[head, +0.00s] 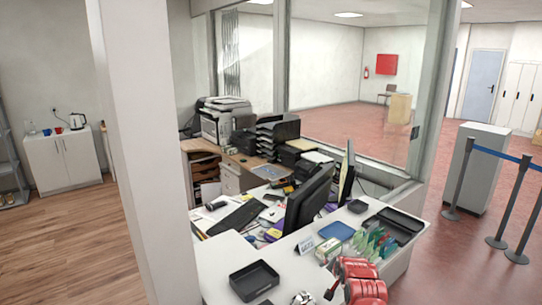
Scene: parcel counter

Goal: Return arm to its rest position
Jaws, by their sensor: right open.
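My right gripper (303,298) shows only as a small grey tip at the bottom edge of the head view, low over the white counter (225,262). It is open, and I see nothing held in it. Most of it and the arm behind it are cut off by the frame. A black tray (254,280) lies on the counter to its left. Red items (364,281) stand on the counter to its right. My left gripper is not in view.
A white pillar (152,150) rises at the left. Monitors (308,198), a blue tray (337,230), a sign (305,245) and a black tray (402,224) crowd the counter. Barrier posts (507,210) stand at the right. Wooden floor (70,250) is clear at left.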

